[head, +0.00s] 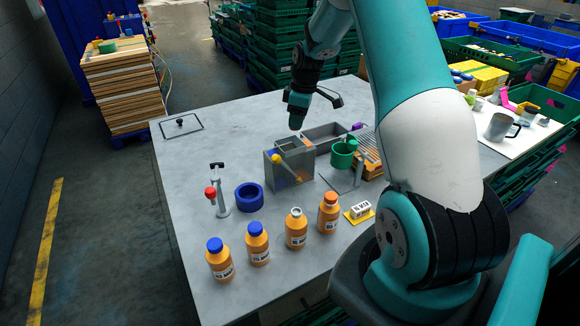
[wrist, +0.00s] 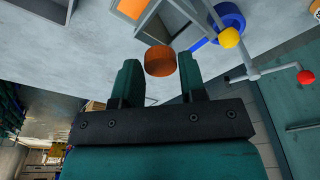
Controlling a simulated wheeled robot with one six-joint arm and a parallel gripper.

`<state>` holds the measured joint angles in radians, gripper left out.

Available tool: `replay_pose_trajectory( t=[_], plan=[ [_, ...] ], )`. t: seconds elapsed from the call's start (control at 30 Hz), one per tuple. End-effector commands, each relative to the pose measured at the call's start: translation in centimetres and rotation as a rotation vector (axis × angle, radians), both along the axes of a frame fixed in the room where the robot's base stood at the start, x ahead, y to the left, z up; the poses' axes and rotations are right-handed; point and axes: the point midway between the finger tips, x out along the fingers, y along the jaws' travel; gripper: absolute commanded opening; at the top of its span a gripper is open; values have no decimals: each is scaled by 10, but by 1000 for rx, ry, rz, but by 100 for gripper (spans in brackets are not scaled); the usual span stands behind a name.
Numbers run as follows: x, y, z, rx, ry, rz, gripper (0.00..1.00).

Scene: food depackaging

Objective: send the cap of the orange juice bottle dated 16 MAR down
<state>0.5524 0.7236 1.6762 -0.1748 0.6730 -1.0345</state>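My gripper (head: 297,110) is raised over the table, above and behind the grey box (head: 275,178). In the wrist view my gripper (wrist: 161,62) has its fingers on either side of an orange-brown cap (wrist: 160,61), which sits at the fingertips and looks held. The cap cannot be made out in the head view. Several orange juice bottles stand upright in a row at the table's front: two with blue caps (head: 220,262) (head: 257,245), one with a bare open neck (head: 296,230) and one with an orange-brown cap (head: 327,213). Their label dates are too small to read surely.
A yellow-ball lever (head: 276,158) is on the grey box. A red-knobbed stand (head: 219,196) and blue ring (head: 249,197) are at left. The table's left side is largely clear.

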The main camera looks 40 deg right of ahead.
Motion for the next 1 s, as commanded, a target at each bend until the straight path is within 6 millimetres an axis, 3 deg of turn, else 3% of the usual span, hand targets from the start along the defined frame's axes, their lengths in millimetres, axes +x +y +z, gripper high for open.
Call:
replay_pose_trajectory(
  t=[0.03,0.1,0.37,0.53,0.67,1.0],
  plan=[
    [0,0,0,0,0,0,50],
    [0,0,0,0,0,0,62],
    [0,0,1,0,-1,0,62],
    [-1,-2,15,-2,-5,-1,62],
    [-4,-5,41,-3,-7,-1,62],
    [-15,-12,127,-3,-6,-1,62]
  ],
)
